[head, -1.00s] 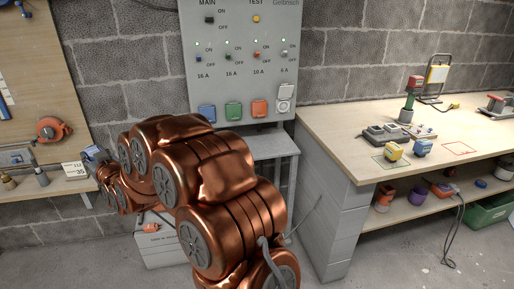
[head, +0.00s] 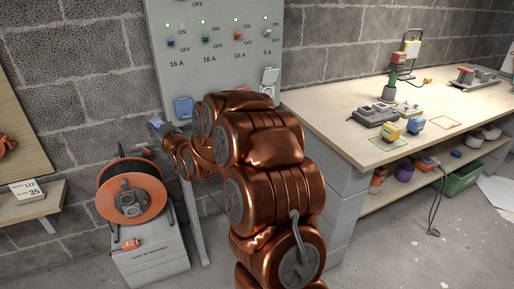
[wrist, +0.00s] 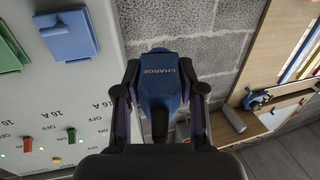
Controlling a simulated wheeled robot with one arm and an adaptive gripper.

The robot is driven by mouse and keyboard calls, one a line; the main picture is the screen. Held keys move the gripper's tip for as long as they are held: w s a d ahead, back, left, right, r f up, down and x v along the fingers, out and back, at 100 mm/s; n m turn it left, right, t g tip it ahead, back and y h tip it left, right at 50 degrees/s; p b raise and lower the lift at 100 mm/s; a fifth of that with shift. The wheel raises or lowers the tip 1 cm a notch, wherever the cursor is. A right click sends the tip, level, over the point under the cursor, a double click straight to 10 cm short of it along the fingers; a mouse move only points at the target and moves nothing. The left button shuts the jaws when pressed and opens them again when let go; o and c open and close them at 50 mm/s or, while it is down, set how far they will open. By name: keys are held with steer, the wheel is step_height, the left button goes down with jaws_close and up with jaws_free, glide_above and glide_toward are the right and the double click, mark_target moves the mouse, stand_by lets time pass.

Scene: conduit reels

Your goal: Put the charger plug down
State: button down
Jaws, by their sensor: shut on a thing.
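The charger plug (wrist: 161,78) is blue with the word CHARGE on it. In the wrist view my gripper (wrist: 159,70) is shut on it, one finger on each side, with the plug pointing away from the wrist. A grey block wall is behind it. My gripper is mostly hidden there by the arm.
The switch panel (head: 215,65) has coloured sockets low on it. An orange cable reel (head: 131,201) stands on a grey box (head: 150,262) below. The workbench (head: 330,113) at right holds a yellow plug (head: 389,131), a blue one (head: 414,124) and an empty red outline (head: 446,123).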

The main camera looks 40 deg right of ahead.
steer(key=s+d+f+m+h+b, duration=0.1)
steer(key=s+d+f+b, duration=0.2)
steer(key=s+d+f, duration=0.5)
steer(key=s+d+f+m+g+h+b, duration=0.1)
steer(key=s+d+h+b, duration=0.2)
steer(key=d, duration=0.9)
steer(key=s+d+f+m+b, duration=0.1)
steer(key=s+d+f+b, duration=0.2)
steer(key=s+d+f, duration=0.5)
steer(key=w+d, duration=0.3)
steer(key=w, duration=0.1)
steer(key=w+d+r+b, duration=0.1)
steer(key=w+d, duration=0.3)
steer(key=w, duration=0.1)
steer(key=w+d+b, duration=0.1)
steer(key=w+d, duration=0.2)
steer(key=w, duration=0.1)
steer(key=shift+w+d+r, duration=0.15)
steer(key=shift+w+d, duration=0.15)
steer(key=shift+w, duration=0.05)
steer(key=shift+f+b, duration=0.5)
steer(key=shift+f, duration=1.15)
steer(key=shift+f, duration=0.55)
steer(key=c, duration=0.7)
jaws_free()
